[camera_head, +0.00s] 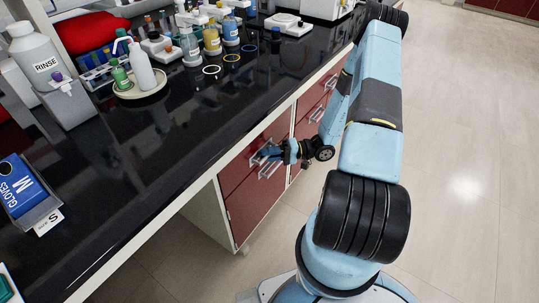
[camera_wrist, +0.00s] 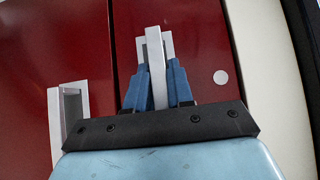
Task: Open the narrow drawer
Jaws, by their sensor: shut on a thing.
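The narrow drawer (camera_head: 236,172) is a dark red front just under the bench top. In the wrist view its front (camera_wrist: 205,45) lies between a seam and the pale bench edge. Its pale bar handle (camera_wrist: 155,50) sits between the blue fingers of my gripper (camera_wrist: 156,76), which is shut on it. In the head view my gripper (camera_head: 268,154) is at the drawer's handle, with the fingertips small and partly hard to see. The drawer front looks about level with the panel beside it; I cannot tell whether any gap shows.
A taller red door (camera_head: 255,208) lies below, with its own handle (camera_wrist: 68,108) close beside my gripper. More red fronts (camera_head: 310,112) continue along the bench. The black bench top (camera_head: 140,185) holds bottles and a glove box (camera_head: 25,190). The floor (camera_head: 470,140) at right is clear.

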